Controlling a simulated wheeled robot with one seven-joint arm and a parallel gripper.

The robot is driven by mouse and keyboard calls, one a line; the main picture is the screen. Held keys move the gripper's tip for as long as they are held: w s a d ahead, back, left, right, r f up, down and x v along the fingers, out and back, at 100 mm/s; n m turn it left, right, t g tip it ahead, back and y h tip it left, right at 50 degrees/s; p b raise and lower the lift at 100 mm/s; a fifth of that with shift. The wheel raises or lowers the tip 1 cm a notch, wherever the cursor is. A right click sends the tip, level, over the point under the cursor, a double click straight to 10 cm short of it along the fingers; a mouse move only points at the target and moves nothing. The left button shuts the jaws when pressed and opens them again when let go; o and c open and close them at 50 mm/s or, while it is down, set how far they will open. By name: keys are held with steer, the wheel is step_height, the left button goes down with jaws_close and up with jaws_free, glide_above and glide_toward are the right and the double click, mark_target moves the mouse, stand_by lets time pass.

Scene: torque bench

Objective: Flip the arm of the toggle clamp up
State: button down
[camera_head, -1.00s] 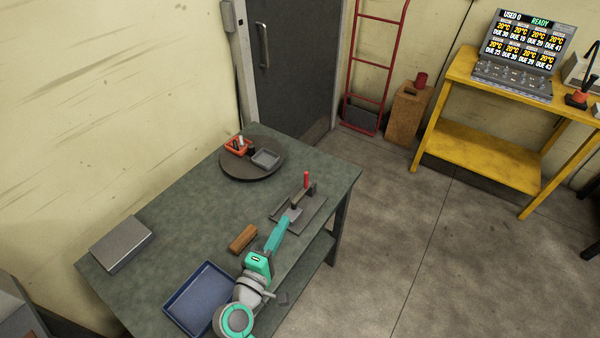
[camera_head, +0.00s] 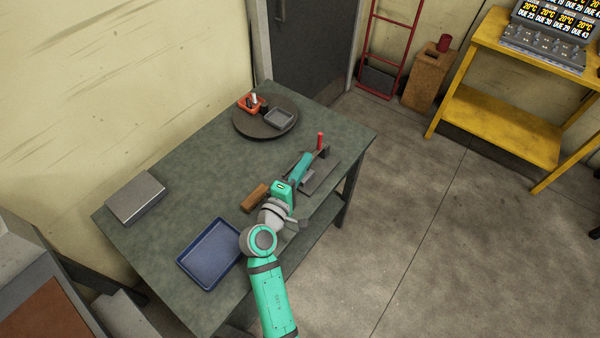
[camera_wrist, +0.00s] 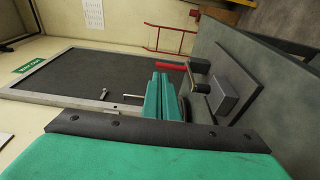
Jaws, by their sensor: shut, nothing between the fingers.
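The toggle clamp sits on a dark base plate (camera_head: 322,178) near the right edge of the green bench. Its red handle (camera_head: 320,140) stands up from the plate at the far end. In the wrist view, the red handle (camera_wrist: 171,66) points left, away from the plate, and a grey block (camera_wrist: 223,96) sits on the plate. My gripper (camera_head: 305,158) is shut and empty, low over the clamp on the near side of the handle. Its green fingers (camera_wrist: 160,82) appear close to the clamp's dark metal parts; contact cannot be told. The fingers hide part of the clamp in the head view.
A wooden block (camera_head: 254,198) lies left of my gripper, and a blue tray (camera_head: 181,264) is at the near edge. A round turntable (camera_head: 245,127) carries an orange bin and a grey tray. A grey box (camera_head: 136,197) lies at the left. Mid-bench is clear.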

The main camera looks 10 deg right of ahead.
mark_target(320, 137)
steer(key=x, duration=0.7)
steer(key=shift+w+a, duration=0.15)
steer(key=shift+a, duration=0.05)
steer(key=shift+d, duration=0.3)
